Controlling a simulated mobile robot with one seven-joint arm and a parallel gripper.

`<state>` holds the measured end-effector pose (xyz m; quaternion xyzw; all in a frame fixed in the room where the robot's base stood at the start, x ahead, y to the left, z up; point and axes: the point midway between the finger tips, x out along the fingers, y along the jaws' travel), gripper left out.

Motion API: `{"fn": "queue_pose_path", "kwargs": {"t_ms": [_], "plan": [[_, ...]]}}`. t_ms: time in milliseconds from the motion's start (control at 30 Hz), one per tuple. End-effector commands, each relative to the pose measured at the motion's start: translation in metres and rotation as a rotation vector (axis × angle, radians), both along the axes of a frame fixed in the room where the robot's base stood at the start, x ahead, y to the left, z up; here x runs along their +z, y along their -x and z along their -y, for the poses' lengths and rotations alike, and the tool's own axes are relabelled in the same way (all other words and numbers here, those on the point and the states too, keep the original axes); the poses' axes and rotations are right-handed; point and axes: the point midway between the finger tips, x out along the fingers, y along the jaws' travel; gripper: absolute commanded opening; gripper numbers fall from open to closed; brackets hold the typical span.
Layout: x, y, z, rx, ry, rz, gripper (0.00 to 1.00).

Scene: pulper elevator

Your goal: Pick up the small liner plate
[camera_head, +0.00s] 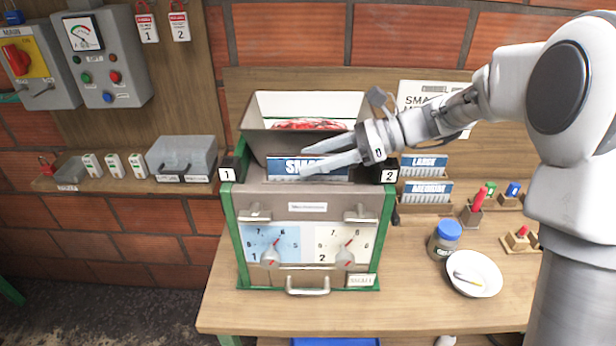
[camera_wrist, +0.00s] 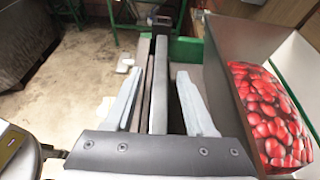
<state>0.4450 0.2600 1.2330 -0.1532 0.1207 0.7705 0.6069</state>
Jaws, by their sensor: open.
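The small liner plate (camera_head: 282,168) is a blue and white plate lettered SMALL, standing upright at the top front of the grey pulper (camera_head: 310,196), in front of its hopper. My gripper (camera_head: 306,161) reaches in from the right, its fingers apart and partly covering the plate's lettering in the head view. In the wrist view, my open fingers (camera_wrist: 160,75) lie on either side of a long grey bar and a thinner strip. I cannot tell which of these is the plate's edge, or whether a finger touches it.
The hopper (camera_head: 258,139) with red cherries rises close behind the fingers. Large (camera_head: 424,161) and medium (camera_head: 427,187) plates stand in racks at the right. A blue-lidded jar (camera_head: 445,240) and a white bowl (camera_head: 484,288) stand on the bench (camera_head: 420,312).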

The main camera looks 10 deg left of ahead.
Motion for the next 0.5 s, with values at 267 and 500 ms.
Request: {"fn": "queue_pose_path", "kwargs": {"t_ms": [267,500], "plan": [[-0.0064,0.0037,-0.0143,0.0,0.0,-0.001,0.55],[-0.0061,0.0035,-0.014,0.0,0.0,0.0,0.32]]}}
